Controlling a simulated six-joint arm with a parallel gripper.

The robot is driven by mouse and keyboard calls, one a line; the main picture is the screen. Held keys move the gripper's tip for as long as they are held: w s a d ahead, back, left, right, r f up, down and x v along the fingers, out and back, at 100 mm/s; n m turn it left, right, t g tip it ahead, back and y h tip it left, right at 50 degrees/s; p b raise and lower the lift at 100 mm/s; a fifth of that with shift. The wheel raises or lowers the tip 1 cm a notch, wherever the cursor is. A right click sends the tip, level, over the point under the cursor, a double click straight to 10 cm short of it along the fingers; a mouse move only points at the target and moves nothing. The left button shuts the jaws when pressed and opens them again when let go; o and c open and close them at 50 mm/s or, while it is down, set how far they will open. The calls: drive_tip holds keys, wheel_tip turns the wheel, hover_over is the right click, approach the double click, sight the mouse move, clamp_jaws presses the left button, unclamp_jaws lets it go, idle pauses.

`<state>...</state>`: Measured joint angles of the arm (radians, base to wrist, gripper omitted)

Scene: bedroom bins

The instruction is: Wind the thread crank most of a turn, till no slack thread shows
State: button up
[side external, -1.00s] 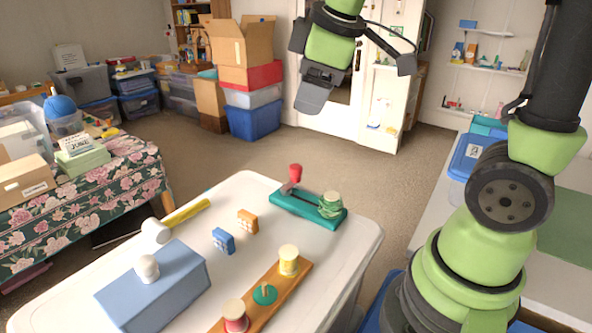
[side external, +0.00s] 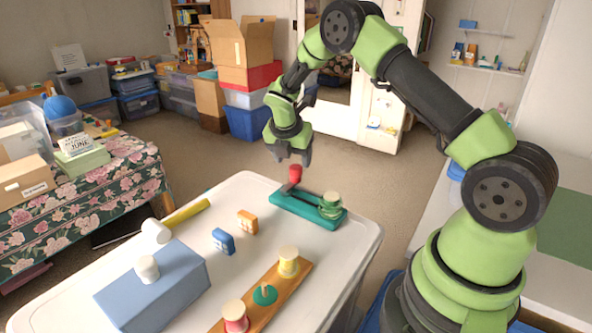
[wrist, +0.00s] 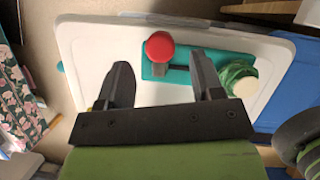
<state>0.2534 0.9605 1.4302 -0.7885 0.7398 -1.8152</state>
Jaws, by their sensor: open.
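The thread crank has a teal base (side external: 290,205) near the far right edge of the white table, with a red knob (side external: 295,173) at its left end. A spool with green thread (side external: 330,208) stands at its right end. In the wrist view the green thread (wrist: 234,72) bulges around the pale spool top; whether it is slack I cannot tell. My gripper (side external: 290,160) points down just above the red knob, open and empty. In the wrist view, the red knob (wrist: 160,46) lies between and beyond the fingertips of my gripper (wrist: 163,70), touching neither.
Free table surface lies around the crank's front.

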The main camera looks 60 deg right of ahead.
sight(295, 167)
drive_tip(key=x, duration=0.5)
drive_tip(key=shift+d+f, duration=0.1)
drive_tip(key=shift+f, duration=0.15)
drive_tip(key=c, duration=0.9)
